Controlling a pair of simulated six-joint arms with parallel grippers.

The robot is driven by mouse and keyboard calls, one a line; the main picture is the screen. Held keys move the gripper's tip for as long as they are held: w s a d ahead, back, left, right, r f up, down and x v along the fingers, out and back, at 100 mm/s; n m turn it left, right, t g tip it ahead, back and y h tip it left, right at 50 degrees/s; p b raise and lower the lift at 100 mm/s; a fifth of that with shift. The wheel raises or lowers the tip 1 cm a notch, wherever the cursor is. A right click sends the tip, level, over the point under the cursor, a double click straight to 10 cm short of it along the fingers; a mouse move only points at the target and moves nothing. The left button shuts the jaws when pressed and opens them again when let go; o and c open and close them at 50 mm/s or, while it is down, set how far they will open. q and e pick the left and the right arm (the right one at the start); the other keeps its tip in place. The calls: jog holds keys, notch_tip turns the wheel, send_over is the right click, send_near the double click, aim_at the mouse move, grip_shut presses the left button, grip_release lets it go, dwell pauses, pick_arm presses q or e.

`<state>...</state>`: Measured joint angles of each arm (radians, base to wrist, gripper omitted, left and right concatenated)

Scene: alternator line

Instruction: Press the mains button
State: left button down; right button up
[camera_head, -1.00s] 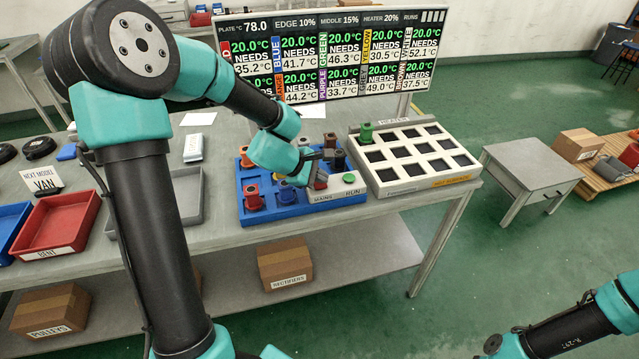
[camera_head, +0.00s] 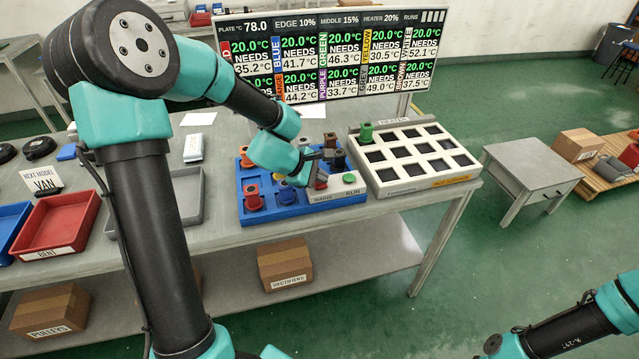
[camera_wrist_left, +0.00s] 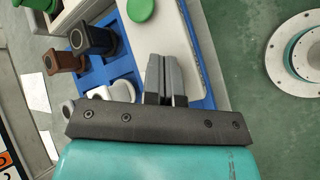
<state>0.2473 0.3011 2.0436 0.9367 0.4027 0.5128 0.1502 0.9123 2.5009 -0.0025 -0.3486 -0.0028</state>
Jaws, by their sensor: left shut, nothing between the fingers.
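A grey-white switch box (camera_head: 335,192) with the labels MAINS and RUN stands at the front right of the blue tray. The red mains button (camera_head: 320,184) is on its left part, partly covered by my left gripper. The green run button (camera_head: 349,178) is on its right part and also shows in the left wrist view (camera_wrist_left: 140,10). My left gripper (camera_head: 318,177) is shut and empty, with its fingertips pointing down close to the mains button. In the left wrist view the shut fingers (camera_wrist_left: 165,75) are over the white box top, where the mains button is hidden. Contact cannot be told.
The blue tray (camera_head: 255,215) holds several coloured parts just behind and left of the box. A white heater block (camera_head: 400,188) with dark pockets and a green part (camera_head: 366,132) is at the right. A display (camera_head: 330,55) stands behind. My right arm shows only at the lower right.

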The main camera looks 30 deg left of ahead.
aim_at(320, 185)
pick_arm(q)
jog(key=shift+f, duration=0.45)
dwell(0.4)
jog(key=shift+r, duration=0.45)
jog(key=shift+r, duration=3.05)
jog(key=shift+f, duration=0.1)
